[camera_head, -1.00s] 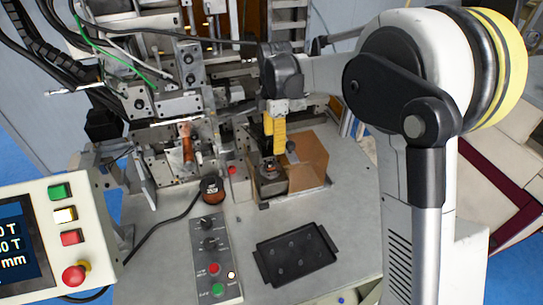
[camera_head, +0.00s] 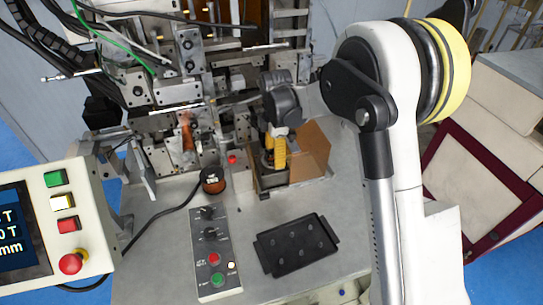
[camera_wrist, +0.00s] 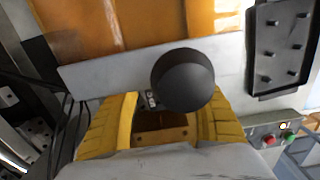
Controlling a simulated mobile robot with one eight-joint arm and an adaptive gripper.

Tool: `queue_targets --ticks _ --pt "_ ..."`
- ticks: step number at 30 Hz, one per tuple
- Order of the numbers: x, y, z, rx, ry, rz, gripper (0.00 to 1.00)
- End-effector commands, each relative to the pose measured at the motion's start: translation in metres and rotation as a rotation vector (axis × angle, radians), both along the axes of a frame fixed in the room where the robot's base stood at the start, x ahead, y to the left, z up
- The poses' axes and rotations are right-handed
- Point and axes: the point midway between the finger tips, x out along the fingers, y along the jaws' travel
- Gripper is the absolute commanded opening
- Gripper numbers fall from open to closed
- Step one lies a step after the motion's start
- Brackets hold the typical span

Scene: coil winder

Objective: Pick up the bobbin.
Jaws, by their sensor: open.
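My gripper (camera_head: 272,150) is open, with its yellow fingers pointing down into the small dark fixture (camera_head: 272,181) at the middle of the machine bench. In the wrist view my gripper (camera_wrist: 165,112) has its fingers apart, with a brown, flat-faced part (camera_wrist: 166,134) showing between them. This may be the bobbin, but most of it is hidden and I see no grip on it. A dark round knob (camera_wrist: 183,80) stands close beside the fingers and partly covers the gap. In the head view my fingers hide the inside of the fixture.
An orange see-through guard (camera_head: 312,150) stands right behind the fixture. A black tray with pegs (camera_head: 297,246) lies on clear bench in front. A button panel (camera_head: 214,250) and a dark round corded piece (camera_head: 213,181) are to the left. Winder parts (camera_head: 185,135) crowd the back left.

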Motion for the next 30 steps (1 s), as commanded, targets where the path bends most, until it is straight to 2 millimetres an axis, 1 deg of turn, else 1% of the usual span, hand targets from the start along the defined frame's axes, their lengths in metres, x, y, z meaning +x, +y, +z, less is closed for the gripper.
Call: queue_targets --ticks 1,2,3,5,6,7,17,20,23,26,29,30 --pt "0.0 0.0 0.0 0.0 0.0 0.0 0.59" --pt "0.0 0.0 0.0 0.0 0.0 0.0 0.52" --pt "0.0 0.0 0.0 0.0 0.0 0.0 0.39" --pt "0.0 0.0 0.0 0.0 0.0 0.0 0.21" --pt "0.0 0.0 0.0 0.0 0.0 0.0 0.09" --pt "0.0 0.0 0.0 0.0 0.0 0.0 0.06" --pt "0.0 0.0 0.001 0.0 0.0 0.0 0.06" --pt "0.0 0.0 0.004 0.0 0.0 0.0 0.06" --pt "0.0 0.0 0.012 0.0 0.0 0.0 0.06" --pt "0.0 0.0 0.027 0.0 0.0 0.0 0.05" --pt "0.0 0.0 0.048 0.0 0.0 0.0 0.05" --pt "0.0 0.0 0.058 0.0 0.0 0.0 0.05"
